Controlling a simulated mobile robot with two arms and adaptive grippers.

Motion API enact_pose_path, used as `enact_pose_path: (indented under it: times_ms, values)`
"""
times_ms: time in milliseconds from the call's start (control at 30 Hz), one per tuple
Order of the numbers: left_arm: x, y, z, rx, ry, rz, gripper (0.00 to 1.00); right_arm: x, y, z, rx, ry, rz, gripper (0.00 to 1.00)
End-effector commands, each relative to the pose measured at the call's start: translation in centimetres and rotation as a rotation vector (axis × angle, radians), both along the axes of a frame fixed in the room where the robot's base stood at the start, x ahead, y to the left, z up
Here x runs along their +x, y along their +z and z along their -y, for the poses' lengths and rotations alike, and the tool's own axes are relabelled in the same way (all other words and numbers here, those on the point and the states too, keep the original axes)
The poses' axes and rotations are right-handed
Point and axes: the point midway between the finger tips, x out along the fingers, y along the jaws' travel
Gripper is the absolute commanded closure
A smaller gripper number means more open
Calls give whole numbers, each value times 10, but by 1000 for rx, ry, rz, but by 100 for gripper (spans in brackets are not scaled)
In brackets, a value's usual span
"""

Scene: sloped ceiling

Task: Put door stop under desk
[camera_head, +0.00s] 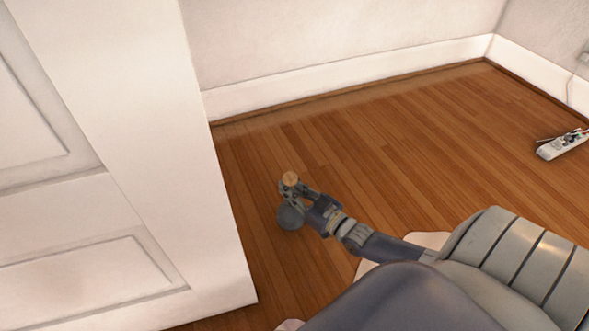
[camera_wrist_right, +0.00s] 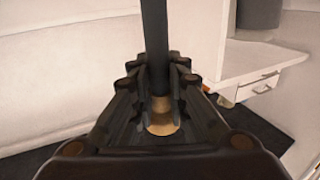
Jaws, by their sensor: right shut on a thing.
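My right gripper (camera_head: 290,196) is shut on the door stop, above the wooden floor in the head view. The door stop shows there as a round tan end (camera_head: 290,179) at the fingertips and a grey rounded part (camera_head: 291,217) just below them. In the right wrist view, a dark upright post (camera_wrist_right: 155,45) with a tan part (camera_wrist_right: 160,118) at its lower end stands between the fingers, which hide some of it. A white desk (camera_wrist_right: 262,62) with a drawer shows at the right of that view; the head view does not show it. My left gripper is not in view.
A white panelled door (camera_head: 150,160) fills the left of the head view, close to my right gripper. A power strip (camera_head: 562,145) lies on the floor at the right. The wooden floor (camera_head: 380,130) between gripper and back wall is clear. A dark grey object (camera_wrist_right: 259,12) stands on the desk.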

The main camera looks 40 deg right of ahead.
Motion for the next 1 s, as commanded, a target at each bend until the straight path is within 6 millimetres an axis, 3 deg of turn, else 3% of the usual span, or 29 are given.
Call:
enact_pose_path:
  times_ms: [100, 400, 733, 1000]
  values:
    - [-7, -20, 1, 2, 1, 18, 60, 29, -3, 8, -3, 1, 19, 100]
    - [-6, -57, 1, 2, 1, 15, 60, 79, -6, 24, -2, 1, 17, 100]
    - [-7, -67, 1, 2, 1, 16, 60, 93, -7, 29, 1, 0, 13, 100]
    - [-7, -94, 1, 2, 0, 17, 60, 92, -32, 29, -1, 0, 13, 100]
